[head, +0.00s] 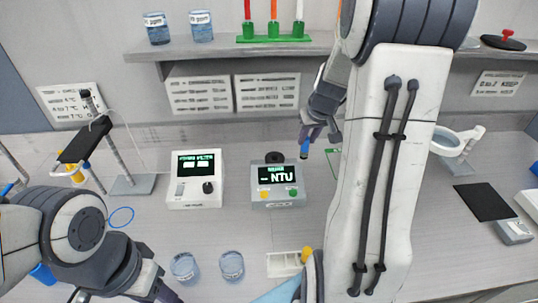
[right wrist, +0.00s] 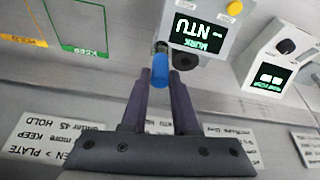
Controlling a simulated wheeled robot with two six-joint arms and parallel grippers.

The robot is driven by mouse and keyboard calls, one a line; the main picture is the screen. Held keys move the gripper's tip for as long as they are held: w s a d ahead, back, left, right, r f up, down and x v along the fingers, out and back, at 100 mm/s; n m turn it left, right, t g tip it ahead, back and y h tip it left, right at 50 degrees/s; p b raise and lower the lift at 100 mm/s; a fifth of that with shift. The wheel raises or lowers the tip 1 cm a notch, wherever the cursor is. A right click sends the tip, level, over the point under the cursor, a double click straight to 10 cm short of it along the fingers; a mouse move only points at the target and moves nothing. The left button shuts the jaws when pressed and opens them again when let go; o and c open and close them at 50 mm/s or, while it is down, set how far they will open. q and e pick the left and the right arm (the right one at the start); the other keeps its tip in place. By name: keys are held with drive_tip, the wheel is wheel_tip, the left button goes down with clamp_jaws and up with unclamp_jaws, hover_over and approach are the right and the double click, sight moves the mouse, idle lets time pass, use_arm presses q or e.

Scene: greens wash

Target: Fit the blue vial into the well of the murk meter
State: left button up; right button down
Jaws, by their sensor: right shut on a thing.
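The murk meter (head: 277,186) is a grey box with a lit NTU screen, standing on the counter. Its dark round well (head: 275,157) is on top at the back, and shows in the right wrist view (right wrist: 186,62). My right gripper (head: 309,136) is shut on the blue vial (head: 304,149), above and to the right of the well. In the right wrist view the blue vial (right wrist: 160,68) sits between the fingertips, beside the well and apart from it. My left gripper (head: 158,291) is low at the left, partly cut off, its jaw gap unclear.
A white meter (head: 194,180) stands left of the murk meter. Two glass beakers (head: 232,265) and a white rack (head: 284,264) are in front. A shelf (head: 240,48) with tubes and beakers runs above. A black pad (head: 484,202) lies at the right.

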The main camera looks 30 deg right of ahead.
drive_tip(key=w+a+f, duration=0.1)
drive_tip(key=w+f, duration=0.2)
drive_tip(key=w+a+f+b, duration=0.1)
drive_tip(key=w+f, duration=0.3)
drive_tip(key=w+a+f+b, duration=0.1)
drive_tip(key=w+f, duration=0.2)
drive_tip(key=f, duration=0.1)
drive_tip(key=shift+w+a, duration=0.3)
drive_tip(key=shift+a, duration=0.1)
drive_tip(key=shift+r, duration=0.25)
drive_tip(key=c, duration=0.7)
unclamp_jaws()
